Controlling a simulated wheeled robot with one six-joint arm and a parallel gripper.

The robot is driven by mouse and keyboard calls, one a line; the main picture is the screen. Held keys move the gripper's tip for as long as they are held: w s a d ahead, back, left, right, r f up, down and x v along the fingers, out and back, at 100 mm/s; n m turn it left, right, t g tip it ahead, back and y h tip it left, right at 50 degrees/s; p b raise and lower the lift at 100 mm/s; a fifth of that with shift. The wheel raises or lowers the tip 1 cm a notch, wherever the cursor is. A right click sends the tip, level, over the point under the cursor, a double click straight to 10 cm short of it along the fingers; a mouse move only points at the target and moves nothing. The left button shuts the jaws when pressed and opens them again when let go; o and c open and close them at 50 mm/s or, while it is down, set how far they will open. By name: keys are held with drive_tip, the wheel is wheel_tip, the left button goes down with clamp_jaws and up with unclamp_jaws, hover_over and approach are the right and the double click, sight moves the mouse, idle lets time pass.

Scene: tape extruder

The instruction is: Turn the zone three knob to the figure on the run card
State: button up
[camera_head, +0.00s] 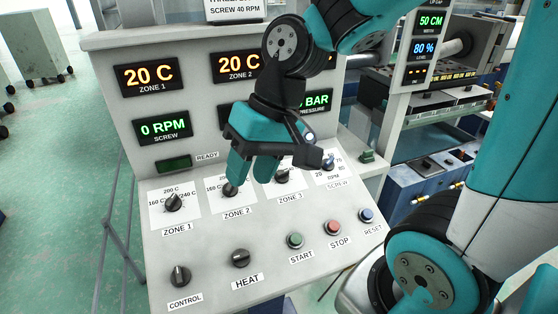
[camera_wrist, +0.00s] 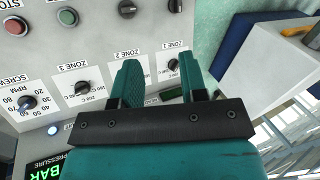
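The zone three knob (camera_head: 282,176) is a black dial right of my gripper in the head view; it also shows in the wrist view (camera_wrist: 82,88), left of the fingers. Its exact pointer reading is too small to tell. My gripper (camera_head: 250,174) is open and empty, its teal fingers apart over the panel near the zone two knob (camera_head: 229,189). The run card (camera_head: 235,12) is cut off at the top; only "SCREW 40 RPM" reads clearly.
The zone one knob (camera_head: 173,203) is at left, the screw knob (camera_head: 328,163) at right. Below are the control (camera_head: 180,276) and heat (camera_head: 241,258) knobs and start, stop and reset buttons. Zone 1 and 2 displays (camera_head: 147,76) read 20 C; my arm hides zone 3's.

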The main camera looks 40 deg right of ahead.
drive_tip(key=w+d+m+t+p, duration=0.1)
drive_tip(key=w+d+m+p, duration=0.1)
drive_tip(key=w+d+m, duration=0.55)
drive_tip(key=m+t+p, duration=0.2)
drive_tip(key=m, duration=0.9)
approach(284, 171)
drive_tip(key=shift+n, duration=0.25)
drive_tip(key=p+x, duration=0.3)
drive_tip(key=x, duration=0.6)
drive_tip(key=shift+a+f+p, duration=0.2)
drive_tip(key=shift+f+p, duration=0.05)
drive_tip(key=shift+p, duration=0.05)
drive_tip(key=shift+c, duration=0.4)
clamp_jaws()
